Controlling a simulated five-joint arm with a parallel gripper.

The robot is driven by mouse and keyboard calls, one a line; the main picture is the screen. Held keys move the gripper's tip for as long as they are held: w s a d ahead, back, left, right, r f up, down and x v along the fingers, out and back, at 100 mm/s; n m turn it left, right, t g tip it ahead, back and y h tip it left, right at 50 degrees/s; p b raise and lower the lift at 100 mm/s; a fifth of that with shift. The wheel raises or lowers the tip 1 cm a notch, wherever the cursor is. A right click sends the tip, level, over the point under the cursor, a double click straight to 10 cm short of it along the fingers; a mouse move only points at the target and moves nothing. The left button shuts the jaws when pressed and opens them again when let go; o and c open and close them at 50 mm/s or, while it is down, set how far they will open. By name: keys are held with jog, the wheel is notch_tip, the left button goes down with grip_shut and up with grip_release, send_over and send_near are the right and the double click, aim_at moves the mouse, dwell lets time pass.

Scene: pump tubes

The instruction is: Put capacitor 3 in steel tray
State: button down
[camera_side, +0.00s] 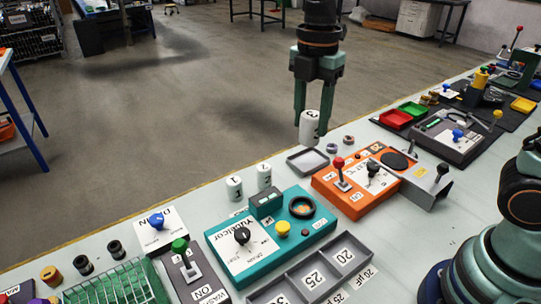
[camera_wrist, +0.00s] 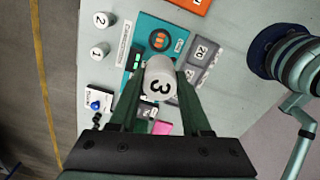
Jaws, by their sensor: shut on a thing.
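Capacitor 3 is a white cylinder (camera_side: 309,127) marked with a black 3. My gripper (camera_side: 308,113) points down and is shut on it, holding it in the air. In the wrist view the capacitor (camera_wrist: 159,80) sits between the two green fingers (camera_wrist: 160,92), its numbered end showing. The small grey steel tray (camera_side: 307,162) lies on the bench below the capacitor in the side view and looks empty. I cannot make out this tray in the wrist view.
Capacitors 1 (camera_side: 234,188) and 2 (camera_side: 264,176) stand left of the tray. A teal tester (camera_side: 240,255) and an orange machine (camera_side: 350,200) flank it in front and to the right. A grey compartment tray (camera_side: 345,278) is nearer. Two small rings (camera_side: 332,148) lie behind the orange machine.

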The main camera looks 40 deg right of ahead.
jog(key=shift+w+d+r, duration=0.1)
jog(key=shift+w+r, duration=0.1)
jog(key=shift+r, duration=0.15)
jog(key=w+d, duration=0.5)
jog(key=w, duration=0.2)
send_over(308, 162)
notch_tip(308, 162, down, 22)
jog(key=shift+s+f, duration=0.1)
jog(key=shift+f, duration=0.15)
jog(key=shift+f, duration=0.1)
jog(key=shift+c, duration=1.8)
grip_release()
jog(key=shift+f, duration=0.1)
